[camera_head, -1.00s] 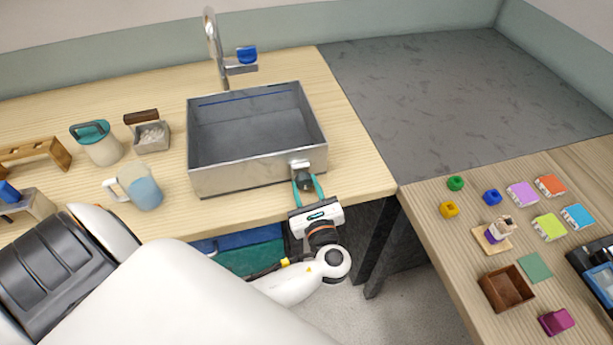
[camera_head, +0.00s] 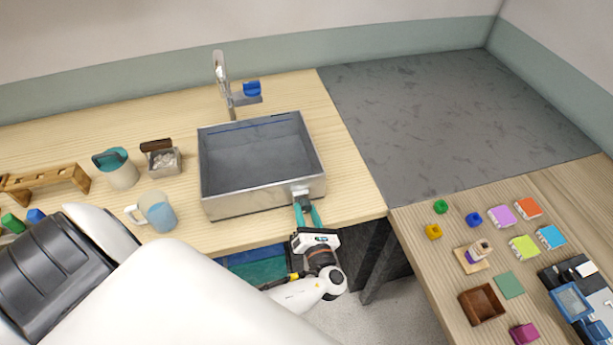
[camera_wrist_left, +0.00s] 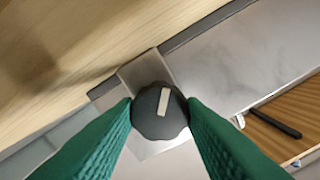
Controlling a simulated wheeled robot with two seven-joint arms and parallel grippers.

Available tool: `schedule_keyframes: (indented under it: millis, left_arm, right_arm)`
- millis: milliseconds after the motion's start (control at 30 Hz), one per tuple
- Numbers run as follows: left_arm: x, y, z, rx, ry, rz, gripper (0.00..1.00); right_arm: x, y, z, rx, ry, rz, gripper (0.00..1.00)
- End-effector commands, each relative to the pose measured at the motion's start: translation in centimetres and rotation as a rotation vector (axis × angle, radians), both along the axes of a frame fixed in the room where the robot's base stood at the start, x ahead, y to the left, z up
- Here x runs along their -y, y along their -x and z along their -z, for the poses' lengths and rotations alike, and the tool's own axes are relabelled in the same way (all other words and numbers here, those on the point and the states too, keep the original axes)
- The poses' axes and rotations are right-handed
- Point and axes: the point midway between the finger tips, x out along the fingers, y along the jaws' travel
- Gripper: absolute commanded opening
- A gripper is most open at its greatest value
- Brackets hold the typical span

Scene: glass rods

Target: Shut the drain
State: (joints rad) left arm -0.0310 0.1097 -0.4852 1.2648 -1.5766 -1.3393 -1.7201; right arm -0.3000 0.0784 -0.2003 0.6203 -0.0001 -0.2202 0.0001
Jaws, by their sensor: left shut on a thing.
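The grey metal sink (camera_head: 225,203) stands on the wooden counter, with a small bracket at the right end of its front wall. The drain knob (camera_wrist_left: 159,111), dark and round with a pale mark, sits on that bracket in the left wrist view. The mark is tilted, running from lower left to upper right. My left gripper (camera_head: 307,213) is at the front of the sink, its green fingers shut on the knob; they show on both sides of it in the left wrist view (camera_wrist_left: 160,112). My right gripper is not in view.
Small coloured objects lie on the right table (camera_head: 440,280).

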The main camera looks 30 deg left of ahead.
Motion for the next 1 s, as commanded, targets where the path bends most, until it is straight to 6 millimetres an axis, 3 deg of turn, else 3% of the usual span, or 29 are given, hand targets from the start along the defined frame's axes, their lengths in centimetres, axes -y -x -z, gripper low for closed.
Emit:
schedule_keyframes:
  millis: [33, 400, 1000]
  left_arm:
    - [0.1, -0.1, -0.6, -0.036, -0.030, 0.001, 0.14]
    - [0.1, -0.1, -0.5, -0.301, -0.258, 0.001, 0.14]
    - [0.1, -0.1, -0.1, -0.603, -0.516, 0.001, 0.14]
  right_arm:
    - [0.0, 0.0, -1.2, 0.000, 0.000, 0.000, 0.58]
    - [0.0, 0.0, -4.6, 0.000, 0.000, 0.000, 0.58]
    - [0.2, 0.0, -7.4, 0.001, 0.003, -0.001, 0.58]
